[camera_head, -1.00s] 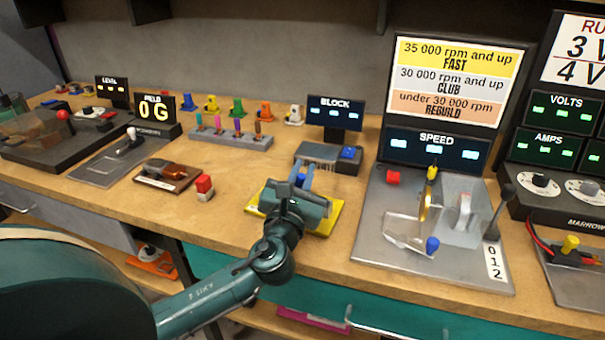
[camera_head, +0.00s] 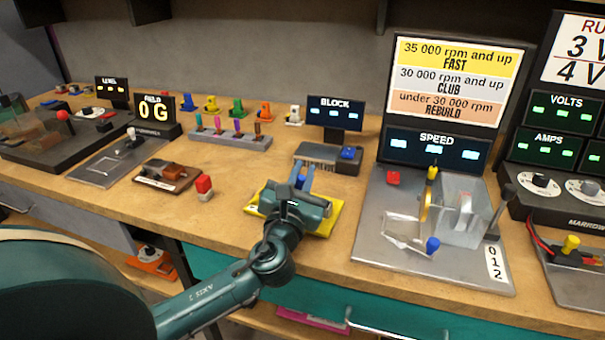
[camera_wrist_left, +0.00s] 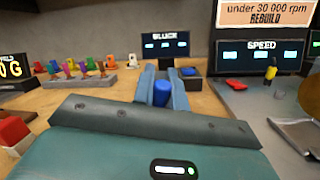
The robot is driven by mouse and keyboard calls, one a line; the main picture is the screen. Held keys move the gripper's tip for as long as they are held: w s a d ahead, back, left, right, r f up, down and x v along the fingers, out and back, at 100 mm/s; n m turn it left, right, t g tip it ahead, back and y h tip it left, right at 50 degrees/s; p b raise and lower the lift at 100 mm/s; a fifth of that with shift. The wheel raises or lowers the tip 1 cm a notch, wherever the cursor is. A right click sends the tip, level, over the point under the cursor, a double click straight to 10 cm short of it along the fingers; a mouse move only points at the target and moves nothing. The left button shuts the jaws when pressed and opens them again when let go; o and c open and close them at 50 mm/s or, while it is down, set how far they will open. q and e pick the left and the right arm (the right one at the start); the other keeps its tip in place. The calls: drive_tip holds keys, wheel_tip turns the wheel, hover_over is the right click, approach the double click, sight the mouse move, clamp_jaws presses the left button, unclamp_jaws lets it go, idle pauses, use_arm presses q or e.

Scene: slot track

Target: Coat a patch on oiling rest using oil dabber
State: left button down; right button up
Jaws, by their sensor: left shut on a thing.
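My left gripper (camera_head: 301,178) is over the yellow plate (camera_head: 334,214) near the front edge of the bench, and my wrist hides much of that plate. It is shut on a small blue-topped piece (camera_head: 300,182), which I take to be the oil dabber. In the left wrist view the blue cylinder (camera_wrist_left: 161,93) stands between the two fingers (camera_wrist_left: 162,88). Its lower end is hidden, so I cannot tell whether it touches anything. The yellow plate may be the oiling rest; I see no clear oil patch on it. My right gripper is not in view.
The block unit (camera_head: 328,158) is behind the gripper. The speed stand (camera_head: 392,238) is to the right. Bare wood lies between the bottle and yellow plate.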

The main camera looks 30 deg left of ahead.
use_arm(q)
drive_tip(key=shift+f, duration=0.45)
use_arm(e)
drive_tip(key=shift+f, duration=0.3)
use_arm(q)
drive_tip(key=shift+f, duration=0.25)
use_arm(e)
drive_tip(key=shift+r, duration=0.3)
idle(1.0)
use_arm(q)
wheel_tip(320, 180, up, 2)
drive_tip(key=shift+p, duration=1)
drive_tip(key=shift+r+p, duration=0.7)
drive_tip(key=shift+r, duration=0.05)
drive_tip(key=shift+r+p, duration=0.35)
drive_tip(key=shift+p, duration=0.1)
wheel_tip(320, 180, up, 3)
drive_tip(key=p, duration=0.3)
drive_tip(key=shift+r, duration=0.1)
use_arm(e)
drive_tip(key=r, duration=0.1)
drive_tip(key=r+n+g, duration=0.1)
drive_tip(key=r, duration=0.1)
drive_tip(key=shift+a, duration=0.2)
